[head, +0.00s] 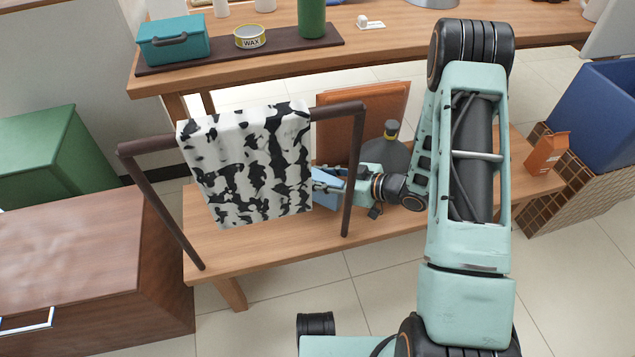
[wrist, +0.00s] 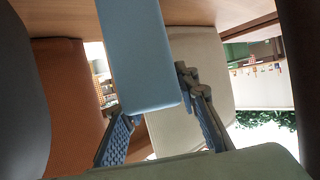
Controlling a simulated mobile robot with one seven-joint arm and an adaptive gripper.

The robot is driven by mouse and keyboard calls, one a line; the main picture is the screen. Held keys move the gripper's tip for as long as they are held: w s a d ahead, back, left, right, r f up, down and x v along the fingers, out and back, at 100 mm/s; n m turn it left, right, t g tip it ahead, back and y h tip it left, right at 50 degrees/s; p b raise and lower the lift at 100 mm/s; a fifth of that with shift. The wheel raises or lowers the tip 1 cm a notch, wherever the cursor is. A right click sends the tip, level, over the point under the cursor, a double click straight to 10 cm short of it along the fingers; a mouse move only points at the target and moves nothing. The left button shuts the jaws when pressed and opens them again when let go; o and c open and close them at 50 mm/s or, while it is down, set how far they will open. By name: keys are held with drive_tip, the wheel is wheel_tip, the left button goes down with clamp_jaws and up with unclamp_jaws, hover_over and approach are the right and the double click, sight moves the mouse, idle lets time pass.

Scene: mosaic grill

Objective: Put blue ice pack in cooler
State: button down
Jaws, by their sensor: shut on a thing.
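The blue ice pack (wrist: 140,55) is a light blue flat block between my gripper's fingers in the wrist view. My gripper (wrist: 160,125) is shut on it. In the head view, my gripper (head: 326,180) is low over the wooden bench, just right of the hanging cloth, and the cloth partly hides it. A light blue part of the pack (head: 326,200) shows there. A dark blue box (head: 597,115) with a pale panel above it stands at the right edge; it may be the cooler, but its inside is not clear.
A black-and-white cloth (head: 250,165) hangs on a brown rack (head: 352,180) close to my gripper. A brown board (head: 385,110) and a dark grey bottle (head: 392,150) stand behind. An orange carton (head: 546,153) is on the bench (head: 265,245). A wicker basket (head: 575,190) is at right.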

drive_tip(key=shift+w+f, duration=0.1)
drive_tip(key=shift+f, duration=0.5)
drive_tip(key=shift+f, duration=0.1)
drive_tip(key=c, duration=1.5)
unclamp_jaws()
drive_tip(key=shift+f, duration=0.1)
